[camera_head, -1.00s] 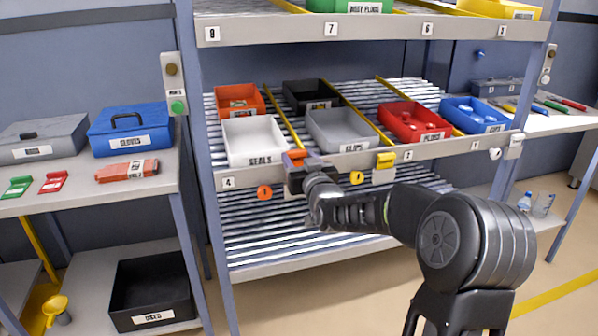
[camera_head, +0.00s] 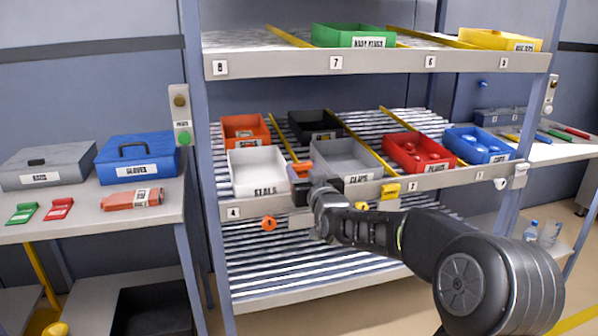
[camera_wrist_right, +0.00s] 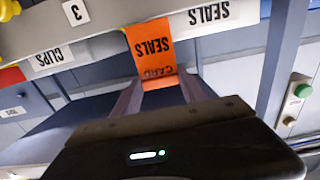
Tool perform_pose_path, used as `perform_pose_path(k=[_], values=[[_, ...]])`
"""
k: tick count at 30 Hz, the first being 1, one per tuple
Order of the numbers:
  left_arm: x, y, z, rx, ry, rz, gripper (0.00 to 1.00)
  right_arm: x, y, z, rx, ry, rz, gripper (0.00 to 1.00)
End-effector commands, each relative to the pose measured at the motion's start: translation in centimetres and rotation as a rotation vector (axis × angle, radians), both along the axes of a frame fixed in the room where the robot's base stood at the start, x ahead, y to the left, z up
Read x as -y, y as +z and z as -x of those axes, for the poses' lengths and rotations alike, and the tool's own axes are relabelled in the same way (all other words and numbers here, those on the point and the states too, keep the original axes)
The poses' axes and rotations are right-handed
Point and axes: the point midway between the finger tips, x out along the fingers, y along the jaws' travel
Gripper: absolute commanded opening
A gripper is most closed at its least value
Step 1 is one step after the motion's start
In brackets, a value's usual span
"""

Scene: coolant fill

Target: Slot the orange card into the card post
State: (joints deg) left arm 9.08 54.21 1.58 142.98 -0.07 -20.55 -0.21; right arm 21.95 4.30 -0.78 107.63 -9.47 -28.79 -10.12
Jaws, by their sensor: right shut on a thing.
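The orange card (camera_head: 302,169) is in the jaws of my right gripper (camera_head: 301,183), in front of the rack's middle shelf between the white SEALS bin (camera_head: 257,173) and the grey CLIPS bin (camera_head: 346,163). In the right wrist view the orange card (camera_wrist_right: 153,48) reads SEALS CARD, upside down, between the two fingers (camera_wrist_right: 160,90). The fingers are shut on its near end. A blank pale plate (camera_head: 300,218) shows on the shelf's front, below the gripper. I cannot tell for sure which thing is the card post. My left gripper is out of view.
A yellow card (camera_head: 391,191) hangs on the shelf rail (camera_head: 440,180) to the right. Green (camera_head: 22,213) and red (camera_head: 59,208) cards lie on the left bench (camera_head: 100,217).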

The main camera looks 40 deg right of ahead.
Motion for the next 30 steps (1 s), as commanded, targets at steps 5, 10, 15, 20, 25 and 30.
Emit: perform_pose_path(k=[5, 10, 15, 20, 25, 30], values=[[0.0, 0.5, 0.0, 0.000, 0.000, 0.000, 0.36, -1.6, -0.9, -0.5, -0.007, 0.028, 0.004, 0.12], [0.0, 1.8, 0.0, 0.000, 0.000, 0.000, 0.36, -6.5, -3.2, -1.4, -0.014, 0.113, 0.015, 0.12], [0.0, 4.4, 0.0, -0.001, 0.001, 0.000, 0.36, -13.9, -6.0, -1.6, -0.013, 0.236, 0.019, 0.12], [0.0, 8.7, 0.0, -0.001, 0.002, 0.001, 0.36, -21.4, -9.0, -0.7, -0.011, 0.305, 0.010, 0.12], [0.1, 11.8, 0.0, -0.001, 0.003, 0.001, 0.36, -27.2, -11.0, 2.0, -0.007, 0.334, 0.000, 0.12], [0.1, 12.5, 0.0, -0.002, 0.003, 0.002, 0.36, -29.2, -11.8, 3.5, -0.003, 0.337, -0.002, 0.12]])
